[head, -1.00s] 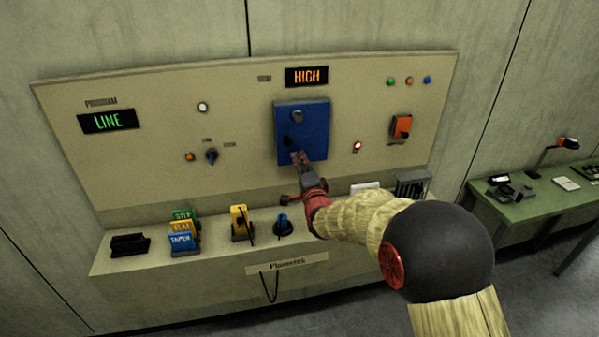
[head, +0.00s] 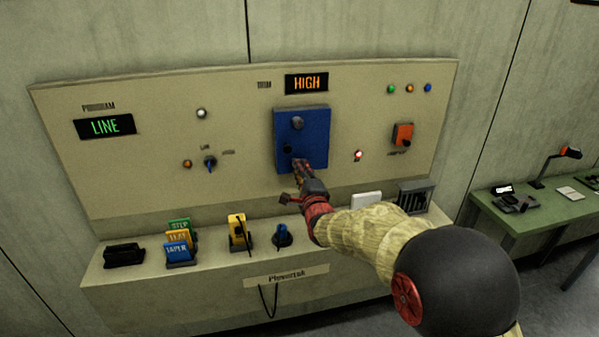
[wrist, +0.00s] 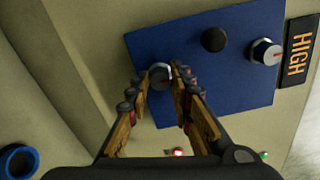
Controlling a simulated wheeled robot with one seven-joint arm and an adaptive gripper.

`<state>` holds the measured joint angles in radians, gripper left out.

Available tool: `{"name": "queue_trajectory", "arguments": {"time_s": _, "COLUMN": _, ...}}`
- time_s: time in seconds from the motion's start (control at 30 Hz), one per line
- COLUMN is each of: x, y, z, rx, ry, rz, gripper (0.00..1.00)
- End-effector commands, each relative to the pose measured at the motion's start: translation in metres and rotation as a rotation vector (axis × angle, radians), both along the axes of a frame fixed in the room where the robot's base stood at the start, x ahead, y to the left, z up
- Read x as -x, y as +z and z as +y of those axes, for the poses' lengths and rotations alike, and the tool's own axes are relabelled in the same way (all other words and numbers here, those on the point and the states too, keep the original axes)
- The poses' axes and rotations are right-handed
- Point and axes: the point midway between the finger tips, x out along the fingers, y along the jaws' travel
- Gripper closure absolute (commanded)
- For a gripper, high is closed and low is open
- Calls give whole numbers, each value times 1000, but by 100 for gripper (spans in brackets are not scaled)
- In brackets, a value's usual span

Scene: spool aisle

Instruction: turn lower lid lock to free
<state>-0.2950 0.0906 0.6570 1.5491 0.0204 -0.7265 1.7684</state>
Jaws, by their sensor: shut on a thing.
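The blue lid (head: 316,125) is mounted on the beige panel, below the orange HIGH display. The upper lid lock (head: 297,123), a silver-rimmed knob, is near its top; it also shows at the right in the wrist view (wrist: 266,51). The lower lid lock (wrist: 160,76) is a round knob with a pale rim near the lid's lower edge, partly covered by my fingers. My gripper (head: 300,165) is shut on this lock, with one finger on each side in the wrist view (wrist: 161,80). The lock's pointer direction cannot be told.
A black knob (head: 288,148) sits on the lid between the locks. A lit red lamp (head: 358,155) and an orange switch (head: 403,132) are to the right. The ledge below holds a blue knob (head: 282,236), a yellow device (head: 238,232) and coloured cards (head: 179,252).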

Motion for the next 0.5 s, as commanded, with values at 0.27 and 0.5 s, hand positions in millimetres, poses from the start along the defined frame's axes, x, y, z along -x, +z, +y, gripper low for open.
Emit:
{"name": "queue_trajectory", "arguments": {"time_s": 0.27, "x": 0, "y": -2, "z": -1, "rx": 2, "ry": 0, "rz": 3, "gripper": 73}}
{"name": "queue_trajectory", "arguments": {"time_s": 0.5, "x": 0, "y": -1, "z": 0, "rx": 1, "ry": -1, "rz": 1, "gripper": 60}}
